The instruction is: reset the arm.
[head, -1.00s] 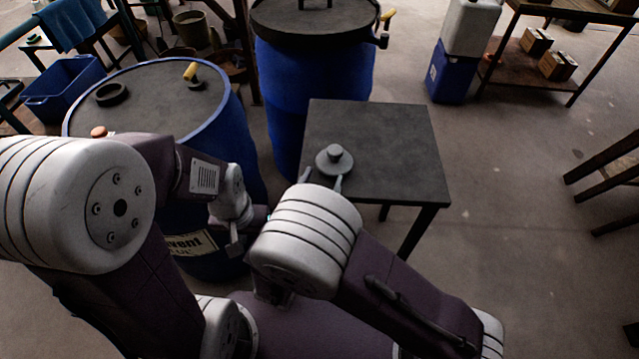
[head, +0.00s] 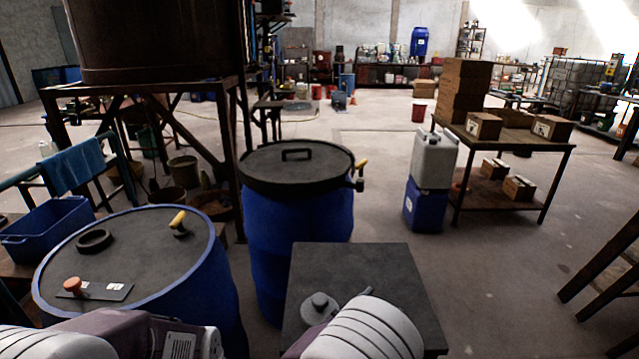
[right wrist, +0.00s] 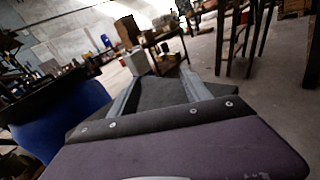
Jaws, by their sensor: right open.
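My right arm (head: 365,330) enters at the bottom of the head view, in front of the small dark table (head: 405,275). A grey fingertip of my right gripper (head: 366,292) shows just above it, beside a grey round knobbed lid (head: 319,303) on the table. In the right wrist view my right gripper (right wrist: 158,80) has its two fingers spread, with nothing between them. My left arm (head: 150,335) shows at the bottom left; its gripper is out of view.
A blue vat (head: 215,285) with a grey top stands at left. A blue drum (head: 265,250) with a dark handled lid stands behind the table. White and blue canisters (head: 433,160) and a wooden bench with boxes (head: 525,140) are farther right.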

